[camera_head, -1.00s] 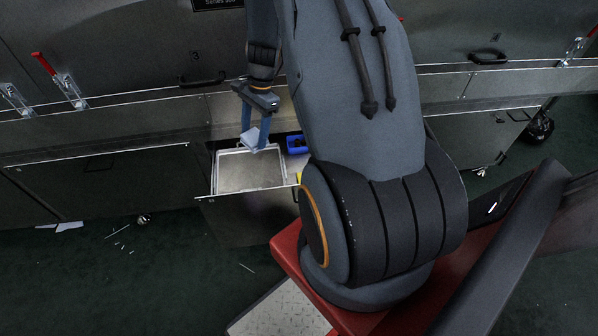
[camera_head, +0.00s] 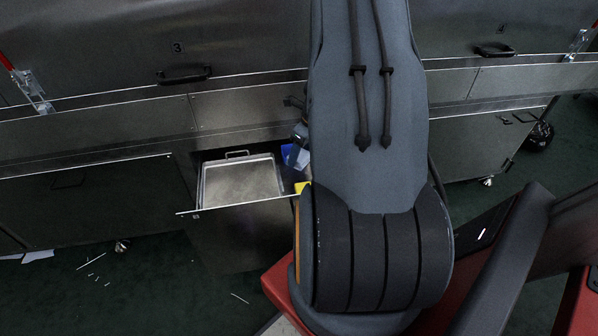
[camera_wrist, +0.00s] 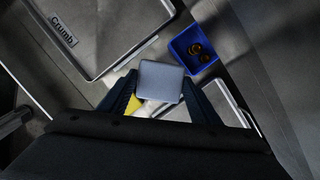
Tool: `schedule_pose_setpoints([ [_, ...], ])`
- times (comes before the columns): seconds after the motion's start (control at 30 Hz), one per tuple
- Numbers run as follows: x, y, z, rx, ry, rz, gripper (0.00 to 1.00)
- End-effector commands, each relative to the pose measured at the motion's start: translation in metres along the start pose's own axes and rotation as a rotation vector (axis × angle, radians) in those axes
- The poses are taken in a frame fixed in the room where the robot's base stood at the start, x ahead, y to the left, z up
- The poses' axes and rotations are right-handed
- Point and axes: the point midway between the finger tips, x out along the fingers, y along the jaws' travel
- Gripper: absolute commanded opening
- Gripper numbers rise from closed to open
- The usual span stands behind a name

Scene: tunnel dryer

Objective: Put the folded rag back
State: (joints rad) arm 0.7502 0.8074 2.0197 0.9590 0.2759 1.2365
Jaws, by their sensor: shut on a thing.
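The folded rag (camera_wrist: 159,80) is a pale grey-blue square pad. My gripper (camera_wrist: 159,92) is shut on it, with a dark blue finger on either side, in the wrist view. In the head view my gripper is mostly hidden behind my arm, and a pale bit of the rag (camera_head: 301,159) shows near the blue bin. The rag is held over the right part of an open drawer (camera_head: 240,204). Beneath it in the wrist view are a yellow thing (camera_wrist: 124,103) and a pale surface, both partly covered. I cannot tell the height of the rag above them.
A metal tray (camera_head: 205,185) marked "Crumb" fills the drawer's left part. A small blue bin (camera_wrist: 180,50) with a few round brown things lies right of it. The steel dryer front with handles (camera_head: 184,75) rises behind.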

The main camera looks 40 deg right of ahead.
Motion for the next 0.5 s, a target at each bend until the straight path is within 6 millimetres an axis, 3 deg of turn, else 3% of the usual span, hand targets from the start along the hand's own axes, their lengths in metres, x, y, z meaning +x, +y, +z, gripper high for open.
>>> schedule_pose_setpoints([
  [0.03,0.012,0.0,-0.003,0.001,0.001,0.002,0.33],
  [0.5,0.06,0.0,-0.016,-0.002,0.001,0.001,0.33],
])
